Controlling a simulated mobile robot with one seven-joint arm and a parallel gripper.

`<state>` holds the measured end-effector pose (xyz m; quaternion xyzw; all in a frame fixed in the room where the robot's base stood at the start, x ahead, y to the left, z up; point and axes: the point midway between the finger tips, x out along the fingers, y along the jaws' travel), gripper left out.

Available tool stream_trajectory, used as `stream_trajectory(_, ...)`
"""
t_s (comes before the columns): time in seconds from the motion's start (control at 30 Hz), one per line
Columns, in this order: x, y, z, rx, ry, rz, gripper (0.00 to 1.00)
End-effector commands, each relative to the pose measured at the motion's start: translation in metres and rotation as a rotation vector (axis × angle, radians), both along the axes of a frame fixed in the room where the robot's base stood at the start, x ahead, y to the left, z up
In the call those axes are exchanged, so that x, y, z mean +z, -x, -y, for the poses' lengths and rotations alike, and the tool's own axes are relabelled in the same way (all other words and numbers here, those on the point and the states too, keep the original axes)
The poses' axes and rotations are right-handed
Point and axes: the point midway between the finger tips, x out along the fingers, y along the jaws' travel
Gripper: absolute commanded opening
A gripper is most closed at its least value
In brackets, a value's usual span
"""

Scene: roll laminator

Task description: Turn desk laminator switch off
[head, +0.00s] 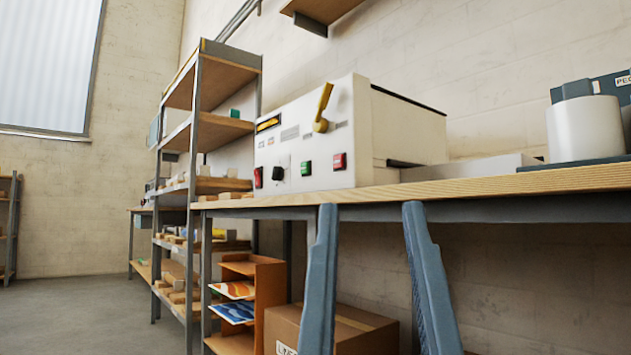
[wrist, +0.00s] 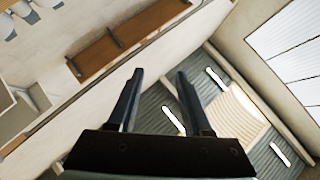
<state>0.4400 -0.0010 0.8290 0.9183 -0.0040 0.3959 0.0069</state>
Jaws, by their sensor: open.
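The laminator (head: 310,140), a white box, stands on the wooden bench (head: 480,182) in the head view. Its front carries a red rocker switch (head: 258,177) at lower left, a black knob (head: 278,172), a green button (head: 307,168), a red button (head: 340,161) and a yellow lever (head: 323,110). The switch's position is too small to tell. My gripper (head: 369,206) is open and empty, its two fingers pointing up in front of the bench edge, right of and below the controls. The wrist view shows its spread fingers (wrist: 159,72), but I see no laminator there.
A metal rack (head: 200,130) with wooden shelves stands left of the bench. A cardboard box (head: 335,328) and an orange sorter (head: 262,300) sit under the bench. A white cylinder (head: 585,128) stands at right. Floor (head: 75,315) at far left is clear.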

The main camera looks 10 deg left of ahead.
Motion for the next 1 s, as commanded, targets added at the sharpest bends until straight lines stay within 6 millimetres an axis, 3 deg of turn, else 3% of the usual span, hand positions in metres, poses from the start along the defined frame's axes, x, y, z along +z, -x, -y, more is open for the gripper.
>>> stream_trajectory(0.1,0.0,0.0,0.0,0.0,0.0,0.0,0.48)
stream_trajectory(0.27,0.006,0.0,0.0,0.0,0.0,0.0,0.19)
stream_trajectory(0.37,0.019,0.0,0.0,0.0,0.0,0.0,0.01)
stream_trajectory(0.47,0.042,0.0,0.0,0.001,-0.001,0.0,0.0)
stream_trajectory(1.0,0.225,0.0,0.0,0.004,-0.003,0.0,0.0)
